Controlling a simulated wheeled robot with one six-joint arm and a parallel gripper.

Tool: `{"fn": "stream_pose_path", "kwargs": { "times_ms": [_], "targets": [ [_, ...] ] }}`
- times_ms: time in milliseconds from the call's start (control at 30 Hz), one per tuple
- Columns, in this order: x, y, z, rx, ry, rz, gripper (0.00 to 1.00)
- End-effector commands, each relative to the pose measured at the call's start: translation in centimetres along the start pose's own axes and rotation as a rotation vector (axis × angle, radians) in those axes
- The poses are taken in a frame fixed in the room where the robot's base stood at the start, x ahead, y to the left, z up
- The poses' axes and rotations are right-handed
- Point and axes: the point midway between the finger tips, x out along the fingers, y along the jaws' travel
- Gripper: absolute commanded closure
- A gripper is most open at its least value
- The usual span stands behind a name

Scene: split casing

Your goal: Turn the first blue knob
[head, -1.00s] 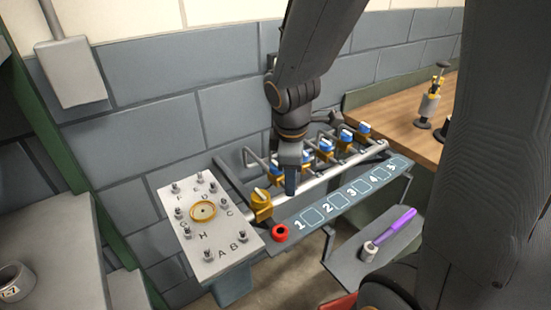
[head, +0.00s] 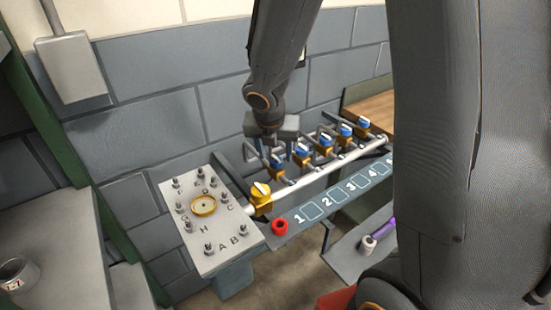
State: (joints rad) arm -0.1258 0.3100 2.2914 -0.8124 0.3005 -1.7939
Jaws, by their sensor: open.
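A row of blue knobs with white bars sits on brass valves along a pale pipe. The first blue knob (head: 277,160) is the nearest of the row, behind the label 1. My gripper (head: 274,151) hangs from above with its fingers pointing down, spread around or just behind this knob. Whether the fingers touch it I cannot tell. The second blue knob (head: 304,144), the third (head: 326,142) and further ones run to the upper right.
A lettered plate with bolts (head: 198,235) is at left. A purple-handled tool (head: 378,235) lies on a lower shelf, partly hidden by my arm. A wall stands close behind.

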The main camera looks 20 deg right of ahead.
Motion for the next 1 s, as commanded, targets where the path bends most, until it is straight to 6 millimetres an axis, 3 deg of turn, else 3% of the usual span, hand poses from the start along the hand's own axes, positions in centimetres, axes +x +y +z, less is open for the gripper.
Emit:
{"fn": "stream_pose_path", "kwargs": {
  "times_ms": [200,533,800,1000],
  "targets": [
    [2.4,0.0,-0.1,0.000,0.001,-0.001,0.50],
    [2.6,0.0,0.0,0.003,0.000,0.000,0.50],
    [2.6,0.0,0.0,0.003,0.000,0.000,0.91],
    [2.6,0.0,0.0,0.014,0.000,-0.005,0.91]
  ]
}}
